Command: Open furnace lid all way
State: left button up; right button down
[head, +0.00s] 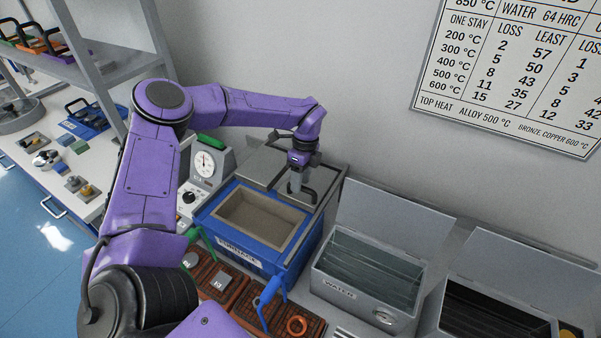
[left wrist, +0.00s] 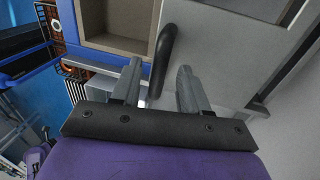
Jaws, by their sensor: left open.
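The blue furnace (head: 247,262) stands in the middle of the head view, its square lined chamber (head: 262,222) largely uncovered. The grey lid (head: 262,168) lies flat at the chamber's back side; the lid also fills the upper right of the left wrist view (left wrist: 225,55). Its black bar handle (left wrist: 163,55) reaches between the two fingertips of my left gripper (left wrist: 158,82). The gripper is open around the handle, and I cannot tell whether a finger touches it. In the head view my left gripper (head: 296,182) points down over the lid. My right gripper is not in view.
A grey water tank (head: 372,275) stands right of the furnace, with a dark tank (head: 490,312) beyond it. A dial gauge unit (head: 205,164) is at its left. Brown trays (head: 222,283) with small pieces lie in front. The wall is close behind.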

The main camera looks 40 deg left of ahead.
pick_arm(q)
notch_tip(320, 180, up, 10)
jog(key=w+b, duration=0.2)
jog(key=shift+a, duration=0.2)
